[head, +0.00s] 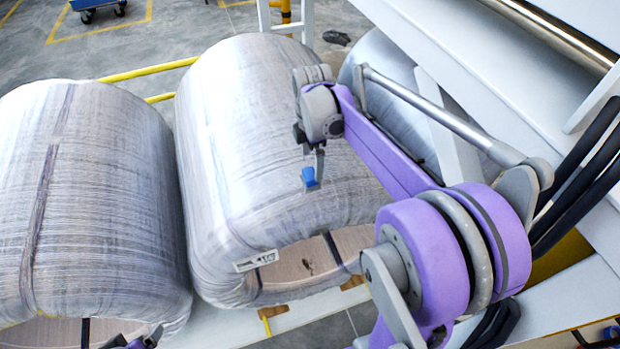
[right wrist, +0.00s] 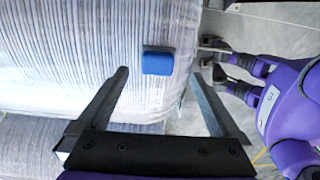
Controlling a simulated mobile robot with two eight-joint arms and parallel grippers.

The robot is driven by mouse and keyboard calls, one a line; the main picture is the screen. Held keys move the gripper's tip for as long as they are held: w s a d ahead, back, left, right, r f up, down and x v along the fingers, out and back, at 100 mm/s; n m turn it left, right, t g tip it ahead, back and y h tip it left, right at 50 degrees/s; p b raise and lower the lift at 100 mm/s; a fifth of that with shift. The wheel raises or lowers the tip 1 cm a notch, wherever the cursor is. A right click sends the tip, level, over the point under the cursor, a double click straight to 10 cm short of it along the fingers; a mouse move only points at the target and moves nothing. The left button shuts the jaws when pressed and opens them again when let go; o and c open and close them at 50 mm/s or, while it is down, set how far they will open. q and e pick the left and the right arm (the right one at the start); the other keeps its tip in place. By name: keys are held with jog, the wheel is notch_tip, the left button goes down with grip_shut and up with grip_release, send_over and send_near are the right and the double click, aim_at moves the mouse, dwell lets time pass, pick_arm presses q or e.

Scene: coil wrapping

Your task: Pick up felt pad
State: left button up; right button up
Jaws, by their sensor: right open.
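The felt pad is a small blue block (head: 309,178), seen against the side of the middle wrapped coil (head: 245,130). In the right wrist view the blue pad (right wrist: 157,60) lies just ahead of the fingertips, roughly midway between them, against the ribbed coil surface (right wrist: 60,50). My right gripper (head: 314,155) hangs fingers-down over the coil and close to the pad. Its two fingers (right wrist: 158,73) are spread wide with nothing between them. A small part of my left arm's end (head: 135,342) shows at the bottom edge; its finger state is unclear.
Another wrapped coil (head: 90,190) stands close on the left, and a third (head: 385,85) is partly hidden behind my right arm. A white machine frame (head: 480,80) fills the right side. A yellow rail (head: 150,70) runs behind the coils.

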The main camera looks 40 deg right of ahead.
aim_at(310, 173)
jog(key=f, duration=0.6)
jog(key=shift+w+a+f, duration=0.1)
jog(key=shift+w+f, duration=0.15)
jog(key=shift+f, duration=0.05)
jog(key=shift+c, duration=0.2)
jog(key=c, duration=1.4)
notch_tip(310, 173, up, 10)
